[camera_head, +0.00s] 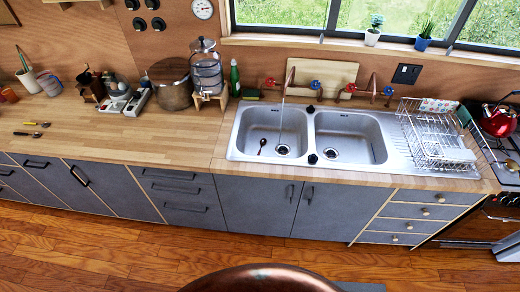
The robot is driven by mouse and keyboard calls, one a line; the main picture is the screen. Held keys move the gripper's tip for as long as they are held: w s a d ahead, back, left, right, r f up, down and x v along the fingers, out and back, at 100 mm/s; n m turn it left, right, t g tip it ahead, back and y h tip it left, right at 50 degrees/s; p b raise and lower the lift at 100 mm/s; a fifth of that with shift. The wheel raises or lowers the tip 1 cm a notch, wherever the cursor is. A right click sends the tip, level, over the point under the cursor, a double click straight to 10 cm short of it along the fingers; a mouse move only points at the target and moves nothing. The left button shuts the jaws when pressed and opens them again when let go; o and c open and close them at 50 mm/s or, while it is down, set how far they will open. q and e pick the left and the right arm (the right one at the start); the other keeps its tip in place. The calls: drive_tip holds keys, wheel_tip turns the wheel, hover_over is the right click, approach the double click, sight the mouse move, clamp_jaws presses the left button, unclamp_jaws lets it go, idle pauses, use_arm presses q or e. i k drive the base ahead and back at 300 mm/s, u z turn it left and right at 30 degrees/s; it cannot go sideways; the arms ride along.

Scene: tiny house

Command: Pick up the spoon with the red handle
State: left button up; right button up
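A small spoon (262,146) with a dark, reddish handle lies in the left basin of the double sink (233,146). It is too small to tell its handle colour for certain. Two other small spoon-like utensils lie on the wooden counter at the far left: one with a yellowish handle (27,134) and another just behind it (37,124). Neither of my grippers is in view.
A wire dish rack (437,140) stands on the drainboard right of the sink. A red kettle (498,121) sits on the stove. A glass dispenser (207,72) and a pot (171,88) stand left of the sink. The counter front between them and the left utensils is clear.

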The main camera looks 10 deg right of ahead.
sight(263, 141)
drive_tip(key=k, duration=0.5)
drive_tip(key=u, duration=0.65)
drive_tip(key=i, duration=1.4)
drive_tip(key=z, duration=0.15)
